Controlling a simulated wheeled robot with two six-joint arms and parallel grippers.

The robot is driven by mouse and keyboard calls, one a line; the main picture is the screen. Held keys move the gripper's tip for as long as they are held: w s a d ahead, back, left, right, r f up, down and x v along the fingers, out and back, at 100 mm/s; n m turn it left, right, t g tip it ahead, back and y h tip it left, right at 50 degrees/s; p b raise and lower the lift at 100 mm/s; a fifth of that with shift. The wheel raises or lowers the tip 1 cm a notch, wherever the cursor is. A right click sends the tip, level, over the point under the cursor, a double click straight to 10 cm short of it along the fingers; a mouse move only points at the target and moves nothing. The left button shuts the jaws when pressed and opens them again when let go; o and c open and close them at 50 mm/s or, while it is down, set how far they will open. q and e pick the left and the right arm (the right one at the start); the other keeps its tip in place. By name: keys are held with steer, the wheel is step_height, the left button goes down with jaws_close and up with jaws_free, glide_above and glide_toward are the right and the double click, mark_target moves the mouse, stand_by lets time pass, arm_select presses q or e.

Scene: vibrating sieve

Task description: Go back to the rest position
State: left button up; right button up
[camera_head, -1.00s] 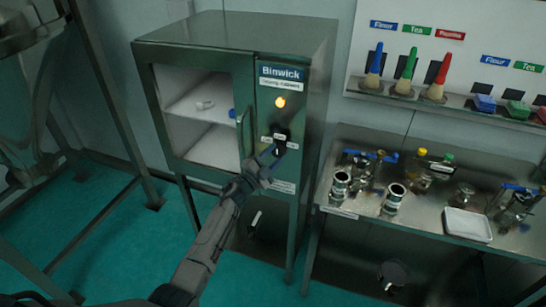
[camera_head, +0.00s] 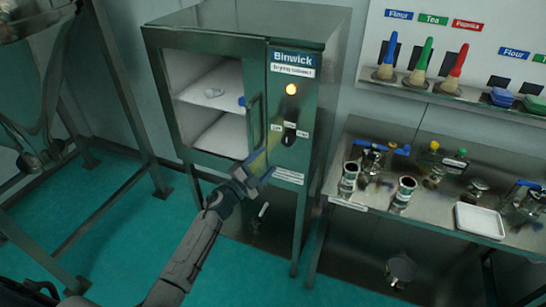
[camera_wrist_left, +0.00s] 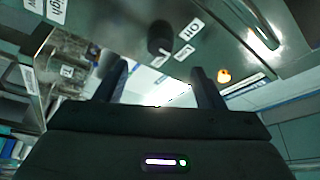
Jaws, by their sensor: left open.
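My left gripper (camera_head: 255,176) is open and empty in the head view. It is in front of the lower part of the drying cabinet's (camera_head: 287,150) control panel, below the black knob (camera_head: 289,134). In the left wrist view, its two fingers (camera_wrist_left: 160,85) stand apart with nothing between them. The knob also shows ahead of it there (camera_wrist_left: 160,38). An amber lamp (camera_head: 291,89) glows on the panel. The right gripper is not in the head view.
A metal frame (camera_head: 125,95) stands at left. Green floor (camera_head: 120,250) lies open between.

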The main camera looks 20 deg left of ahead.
arm_select(q)
steer(key=shift+s+a+f, duration=0.15)
steer(key=shift+s+a, duration=0.1)
steer(key=shift+s, duration=0.35)
steer(key=shift+f, duration=0.1)
